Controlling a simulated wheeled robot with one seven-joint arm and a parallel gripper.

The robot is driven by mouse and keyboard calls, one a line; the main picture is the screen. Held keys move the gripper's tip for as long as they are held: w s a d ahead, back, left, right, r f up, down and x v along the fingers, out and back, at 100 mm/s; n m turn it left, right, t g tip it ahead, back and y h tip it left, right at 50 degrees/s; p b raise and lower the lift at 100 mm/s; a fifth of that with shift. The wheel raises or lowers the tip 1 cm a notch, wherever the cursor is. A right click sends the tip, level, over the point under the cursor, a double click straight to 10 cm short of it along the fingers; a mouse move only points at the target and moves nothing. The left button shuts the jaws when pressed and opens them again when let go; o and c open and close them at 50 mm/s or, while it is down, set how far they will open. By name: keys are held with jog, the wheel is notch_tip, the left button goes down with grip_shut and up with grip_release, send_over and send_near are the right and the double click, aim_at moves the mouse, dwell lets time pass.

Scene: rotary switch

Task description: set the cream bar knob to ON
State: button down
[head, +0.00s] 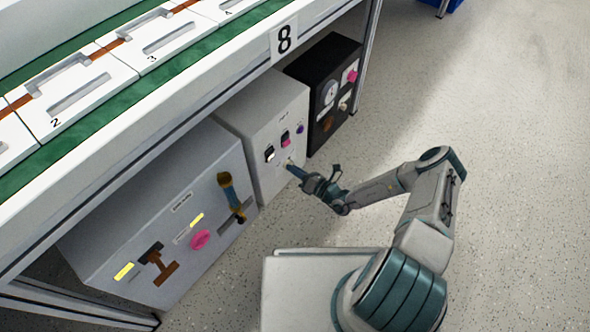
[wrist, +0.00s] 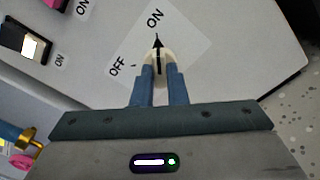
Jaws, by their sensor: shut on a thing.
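The cream bar knob (wrist: 158,58) is on the front panel of the middle light-grey box (head: 262,122). In the wrist view its black arrow points at the printed ON label (wrist: 155,18). The OFF label (wrist: 118,67) is to the lower left of the knob. My gripper (wrist: 158,74) is shut on the knob, with one blue finger on each side of it. In the head view my gripper (head: 294,166) reaches the lower part of that panel and hides most of the knob.
The same panel has a rocker switch (wrist: 26,42) and other small controls. A larger grey box (head: 150,225) with levers and a pink knob stands to the left. A black box (head: 328,90) stands behind to the right. A workbench (head: 180,80) overhangs the boxes. Open floor lies at right.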

jog(key=c, duration=1.4)
grip_release()
jog(key=shift+c, duration=0.2)
jog(key=p+v, duration=0.4)
jog(key=v, duration=1)
jog(key=shift+a, duration=0.1)
